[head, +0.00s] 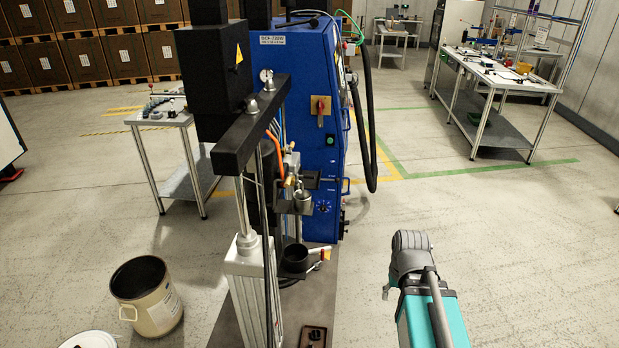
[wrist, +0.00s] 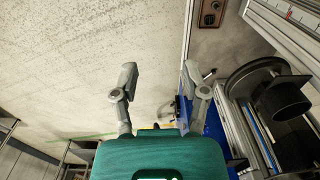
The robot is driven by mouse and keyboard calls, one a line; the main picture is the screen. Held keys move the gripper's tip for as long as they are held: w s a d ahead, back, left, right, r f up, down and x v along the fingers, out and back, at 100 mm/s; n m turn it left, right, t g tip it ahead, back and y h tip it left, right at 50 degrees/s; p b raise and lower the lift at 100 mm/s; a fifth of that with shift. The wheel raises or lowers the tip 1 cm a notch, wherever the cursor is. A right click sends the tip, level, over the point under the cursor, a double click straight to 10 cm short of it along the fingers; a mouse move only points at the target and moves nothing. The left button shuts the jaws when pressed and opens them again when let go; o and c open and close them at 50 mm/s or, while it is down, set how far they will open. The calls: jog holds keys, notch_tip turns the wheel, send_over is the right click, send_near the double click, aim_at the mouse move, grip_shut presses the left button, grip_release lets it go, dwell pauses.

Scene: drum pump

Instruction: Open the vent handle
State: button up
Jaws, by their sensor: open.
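My gripper (wrist: 158,75) is open and empty in the wrist view, its two grey fingers spread wide above the floor. In the head view, the teal and grey end of my arm (head: 415,275) is at the lower right, apart from the drum pump. The blue pump cabinet (head: 305,150) stands behind the black crossbeam and post. Small brass fittings (head: 290,181) and an orange hose show behind the post. Low down, a black cup-shaped part (head: 295,258) has a short pale piece beside it. I cannot tell for sure which part is the vent handle.
A beige drum (head: 147,297) stands open on the floor at left. A small table (head: 160,115) stands behind it, and a workbench (head: 490,75) is at the back right. The floor between the pump and the workbench is clear. A black hose (head: 362,130) hangs beside the cabinet.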

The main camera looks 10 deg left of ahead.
jog(key=w+a+m+t+y+b, duration=0.15)
jog(key=w+a+y, duration=0.3)
jog(key=w, duration=0.55)
jog(key=m+t+y+b, duration=0.2)
jog(key=m+t+y, duration=0.2)
jog(key=m+y, duration=0.55)
send_near(315, 177)
jog(key=d, duration=0.1)
jog(key=shift+s+d+n, duration=0.2)
jog(key=shift+s+n, duration=0.05)
jog(key=shift+n, duration=0.05)
jog(key=b+x, duration=0.2)
jog(key=x, duration=1.1)
jog(key=shift+a+b, duration=0.4)
